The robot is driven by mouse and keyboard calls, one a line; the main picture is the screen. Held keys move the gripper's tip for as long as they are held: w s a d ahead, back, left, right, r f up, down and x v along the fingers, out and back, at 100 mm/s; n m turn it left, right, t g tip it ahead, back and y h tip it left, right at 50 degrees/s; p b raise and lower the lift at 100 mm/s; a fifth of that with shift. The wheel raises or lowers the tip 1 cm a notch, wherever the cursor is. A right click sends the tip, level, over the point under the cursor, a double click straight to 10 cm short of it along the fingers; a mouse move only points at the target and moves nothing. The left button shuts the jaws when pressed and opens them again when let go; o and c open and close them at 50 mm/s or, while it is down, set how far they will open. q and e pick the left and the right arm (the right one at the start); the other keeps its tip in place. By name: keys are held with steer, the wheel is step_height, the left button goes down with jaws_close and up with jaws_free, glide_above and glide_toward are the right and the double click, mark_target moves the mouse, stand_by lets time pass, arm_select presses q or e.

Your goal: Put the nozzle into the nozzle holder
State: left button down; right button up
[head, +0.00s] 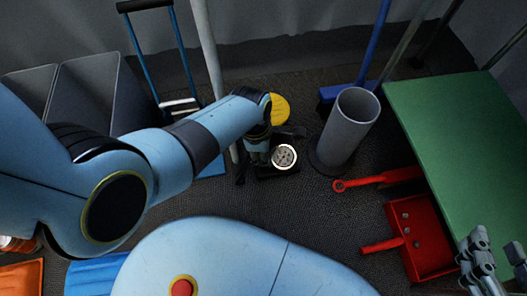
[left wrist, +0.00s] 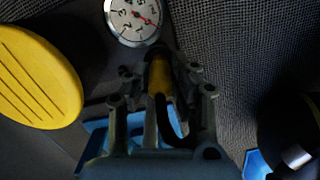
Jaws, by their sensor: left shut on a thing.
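My left gripper (left wrist: 160,78) is shut on a yellow-and-dark piece, which I take to be the nozzle (left wrist: 159,88); a black curved hose-like part shows beside it. In the head view my left gripper (head: 258,152) points down near the floor, and the nozzle is hidden there. A round white gauge (head: 284,157) with a red needle lies just right of the gripper; it also shows at the top of the left wrist view (left wrist: 133,20). I cannot make out the nozzle holder. My right gripper (head: 497,262) is at the lower right, open and empty.
A yellow oval pad (head: 279,108) is behind the gauge. A grey upright cylinder (head: 343,130) stands to its right. A red dustpan (head: 415,235) and a green tabletop (head: 465,130) are at the right. Grey bins (head: 85,85) stand at the left.

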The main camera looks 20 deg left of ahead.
arm_select(q)
steer(key=shift+f+b, duration=0.5)
steer(key=shift+f, duration=0.3)
arm_select(e)
steer(key=shift+s+f, duration=0.15)
steer(key=shift+f, duration=0.55)
arm_select(q)
steer(key=c, duration=0.6)
jaws_free()
steer(key=shift+o, duration=0.2)
steer(key=shift+w+r+p, duration=0.15)
steer(key=shift+r+p, duration=0.75)
steer(key=shift+r, duration=0.15)
steer(key=shift+r+p, duration=2.8)
steer(key=shift+r, duration=0.25)
steer(key=shift+f, duration=0.1)
arm_select(e)
step_height(320, 180, up, 9)
steer(key=w+t, duration=0.1)
steer(key=w, duration=0.1)
steer(key=shift+w+r, duration=0.15)
